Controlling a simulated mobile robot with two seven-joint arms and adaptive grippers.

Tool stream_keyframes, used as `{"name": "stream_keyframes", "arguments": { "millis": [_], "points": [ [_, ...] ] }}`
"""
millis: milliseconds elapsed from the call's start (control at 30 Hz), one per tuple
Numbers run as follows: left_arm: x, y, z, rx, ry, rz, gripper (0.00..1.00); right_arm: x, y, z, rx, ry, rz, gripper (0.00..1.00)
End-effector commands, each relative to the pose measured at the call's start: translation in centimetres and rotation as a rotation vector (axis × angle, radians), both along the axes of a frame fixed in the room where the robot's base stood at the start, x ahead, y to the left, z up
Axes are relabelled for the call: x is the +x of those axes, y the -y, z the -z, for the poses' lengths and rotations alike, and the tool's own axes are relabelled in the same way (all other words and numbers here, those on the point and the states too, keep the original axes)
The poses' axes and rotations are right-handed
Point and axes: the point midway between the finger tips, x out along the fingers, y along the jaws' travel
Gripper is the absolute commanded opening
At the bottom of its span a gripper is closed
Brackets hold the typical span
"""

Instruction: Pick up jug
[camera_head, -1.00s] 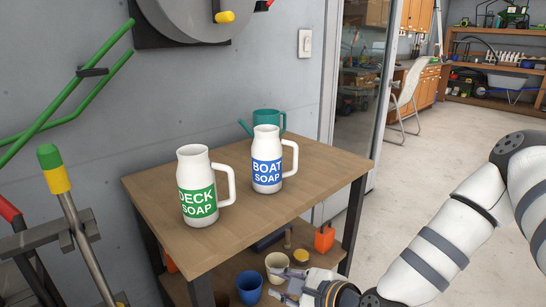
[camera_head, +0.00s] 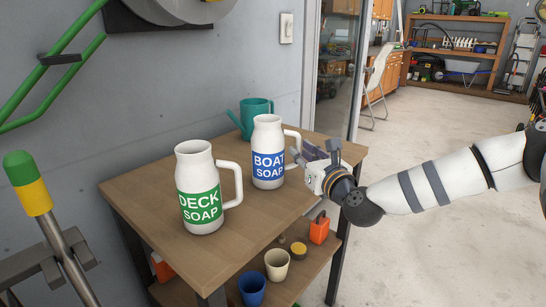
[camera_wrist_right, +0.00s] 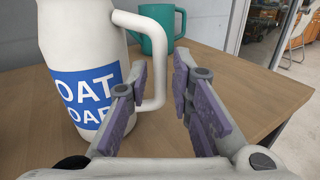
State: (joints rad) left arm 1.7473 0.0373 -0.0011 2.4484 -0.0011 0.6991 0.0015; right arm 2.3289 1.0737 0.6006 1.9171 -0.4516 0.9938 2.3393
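Two white jugs stand upright on the wooden table. The jug with the green DECK SOAP label (camera_head: 200,207) is at the front left. The jug with the blue BOAT SOAP label (camera_head: 268,169) is behind it to the right, its handle pointing right. My right gripper (camera_head: 312,155) is at the right of the BOAT SOAP jug. In the right wrist view that jug (camera_wrist_right: 85,60) fills the left side, and my open right gripper (camera_wrist_right: 164,95) has its fingers either side of the handle's outer edge, with no clear grip. My left gripper is not in view.
A teal watering can (camera_head: 256,112) stands behind the jugs by the wall. The wooden table (camera_head: 150,185) has a lower shelf with a cream cup (camera_head: 277,265), a blue cup (camera_head: 252,287) and an orange container (camera_head: 320,228). Green metal rails stand at the left.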

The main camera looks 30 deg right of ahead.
Motion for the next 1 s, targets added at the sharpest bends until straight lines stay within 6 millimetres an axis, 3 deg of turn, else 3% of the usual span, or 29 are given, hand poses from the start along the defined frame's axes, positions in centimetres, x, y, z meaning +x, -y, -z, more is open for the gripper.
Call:
{"name": "stream_keyframes", "arguments": {
  "millis": [133, 367, 467, 867, 1000],
  "points": [
    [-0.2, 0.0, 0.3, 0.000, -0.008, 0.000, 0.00, 2.2, 0.2, 0.3, -0.003, -0.002, -0.001, 0.21],
    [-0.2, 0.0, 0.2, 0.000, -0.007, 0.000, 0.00, 2.4, 0.3, 0.1, 0.000, -0.002, 0.000, 0.21],
    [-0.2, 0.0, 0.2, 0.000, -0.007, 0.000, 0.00, 2.4, 0.3, 0.1, 0.000, -0.002, 0.000, 0.01],
    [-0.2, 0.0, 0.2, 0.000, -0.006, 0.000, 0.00, 2.4, 0.3, -0.1, 0.000, 0.002, 0.000, 0.00],
    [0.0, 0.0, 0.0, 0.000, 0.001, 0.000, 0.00, 2.4, 0.3, -1.2, -0.001, 0.005, 0.001, 0.00]
  ]
}}
